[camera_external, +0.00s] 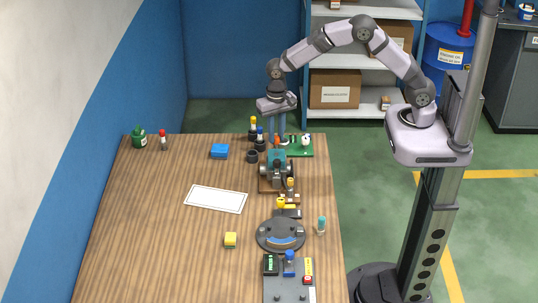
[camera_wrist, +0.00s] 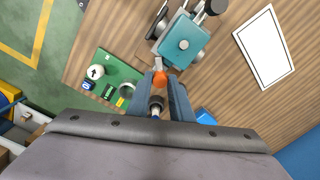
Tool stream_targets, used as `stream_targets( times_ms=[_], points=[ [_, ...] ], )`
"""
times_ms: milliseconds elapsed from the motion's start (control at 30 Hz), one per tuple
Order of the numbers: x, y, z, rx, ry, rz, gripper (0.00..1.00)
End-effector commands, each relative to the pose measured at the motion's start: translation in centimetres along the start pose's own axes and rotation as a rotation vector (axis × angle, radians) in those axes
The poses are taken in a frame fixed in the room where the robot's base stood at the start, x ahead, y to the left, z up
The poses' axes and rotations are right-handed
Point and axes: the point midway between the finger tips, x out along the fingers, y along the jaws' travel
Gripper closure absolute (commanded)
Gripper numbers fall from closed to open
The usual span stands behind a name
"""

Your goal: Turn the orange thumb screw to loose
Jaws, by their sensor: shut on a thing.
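The orange thumb screw (camera_wrist: 160,78) sits between my fingertips in the wrist view, at the edge of the teal device (camera_wrist: 183,43). My gripper (camera_wrist: 160,80) is shut on it, one finger on either side. In the external view my gripper (camera_external: 278,139) points down at the back of the table. The orange screw (camera_external: 277,141) shows there as a small spot above the teal device (camera_external: 275,168), which has grey wheel-like parts at its sides. The screw's shaft is hidden, and I cannot tell how far it is turned.
A green board (camera_external: 301,147) lies close at the right. Yellow-topped and blue-topped bottles (camera_external: 254,128) and a dark cup (camera_external: 252,156) stand close at the left. A round grey dial (camera_external: 281,236) lies in front.

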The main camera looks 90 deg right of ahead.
Motion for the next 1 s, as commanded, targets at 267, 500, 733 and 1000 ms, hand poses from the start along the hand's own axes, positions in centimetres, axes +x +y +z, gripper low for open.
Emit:
stream_targets(
  times_ms=[267,500,733,1000],
  points=[
    [-0.09,-0.06,0.0,-0.263,0.0,-0.002,1.0],
    [-0.1,-0.06,0.0,-0.487,0.001,-0.002,1.0],
    [-0.11,-0.07,-0.01,-0.672,0.001,-0.002,1.0],
    [-0.12,-0.07,-0.01,-0.809,0.001,-0.002,1.0]
  ],
)
